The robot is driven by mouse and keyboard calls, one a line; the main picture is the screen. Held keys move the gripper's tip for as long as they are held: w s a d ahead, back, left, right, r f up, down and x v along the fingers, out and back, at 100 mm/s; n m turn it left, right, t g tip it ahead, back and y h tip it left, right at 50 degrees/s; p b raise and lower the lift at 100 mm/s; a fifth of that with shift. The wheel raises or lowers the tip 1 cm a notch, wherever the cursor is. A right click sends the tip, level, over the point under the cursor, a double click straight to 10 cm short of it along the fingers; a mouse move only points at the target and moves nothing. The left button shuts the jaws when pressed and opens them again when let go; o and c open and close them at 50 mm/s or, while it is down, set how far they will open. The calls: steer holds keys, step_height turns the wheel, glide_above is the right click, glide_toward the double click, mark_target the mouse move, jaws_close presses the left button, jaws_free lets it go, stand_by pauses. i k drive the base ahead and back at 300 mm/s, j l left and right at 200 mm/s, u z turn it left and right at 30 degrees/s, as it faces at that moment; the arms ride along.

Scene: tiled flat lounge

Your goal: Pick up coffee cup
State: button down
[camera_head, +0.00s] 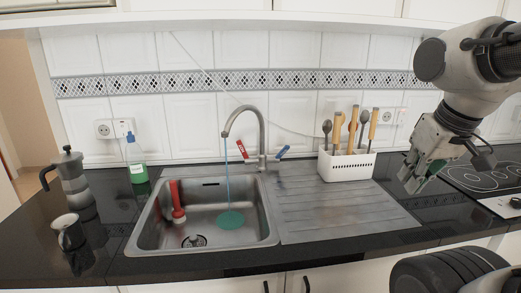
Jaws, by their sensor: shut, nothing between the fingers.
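A small white coffee cup (69,231) stands on the black counter at the far left, in front of a grey moka pot (71,176). Its dark inside shows at the top. My gripper (408,183) hangs at the right of the picture, above the counter right of the drainboard. It is shut and empty, pointing down and to the left. The whole sink lies between it and the cup.
The drainboard (345,212) is clear.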

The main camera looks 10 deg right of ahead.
mark_target(67, 228)
steer(key=u, duration=1.55)
